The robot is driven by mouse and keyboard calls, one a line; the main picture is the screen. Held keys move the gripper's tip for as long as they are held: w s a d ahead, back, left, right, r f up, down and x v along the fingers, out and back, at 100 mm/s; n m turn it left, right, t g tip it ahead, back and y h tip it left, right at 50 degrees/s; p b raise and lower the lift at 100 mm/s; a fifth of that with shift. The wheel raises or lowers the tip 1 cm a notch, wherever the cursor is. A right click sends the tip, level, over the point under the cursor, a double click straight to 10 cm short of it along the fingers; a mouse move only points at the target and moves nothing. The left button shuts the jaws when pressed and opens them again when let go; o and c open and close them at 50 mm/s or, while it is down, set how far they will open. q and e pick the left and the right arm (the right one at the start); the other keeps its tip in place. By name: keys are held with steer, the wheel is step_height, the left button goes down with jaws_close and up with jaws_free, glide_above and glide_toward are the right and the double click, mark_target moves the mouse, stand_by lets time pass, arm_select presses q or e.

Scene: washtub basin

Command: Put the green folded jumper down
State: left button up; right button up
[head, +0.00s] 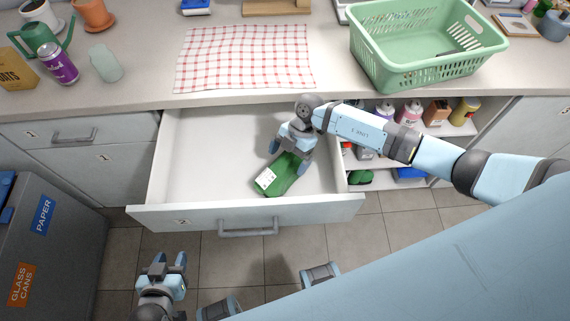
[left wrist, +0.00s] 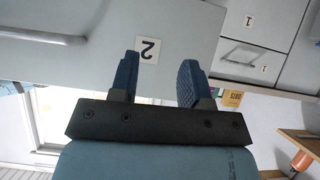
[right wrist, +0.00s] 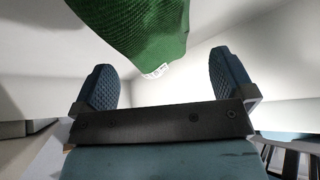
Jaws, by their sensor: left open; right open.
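The green folded jumper (head: 285,176) lies in the open drawer (head: 190,165), toward its front right, with a white label on it. It also shows in the right wrist view (right wrist: 140,28), just beyond the fingers. My right gripper (head: 287,158) is inside the drawer over the jumper, its fingers open on either side of it. In the right wrist view (right wrist: 165,85) the space between the fingertips is empty. My left gripper (head: 168,262) is open and empty, below and in front of the drawer. In the left wrist view (left wrist: 160,75) it faces a drawer front marked 2.
The drawer's left half is bare. A red checked cloth (head: 245,55) and a green basket (head: 430,45) lie on the counter above. An open shelf with bottles (head: 410,112) is right of the drawer. Grey bins (head: 40,235) stand at the left.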

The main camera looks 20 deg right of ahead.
steer(key=v, duration=0.8)
steer(key=shift+d+r, duration=0.1)
steer(key=shift+r, duration=0.15)
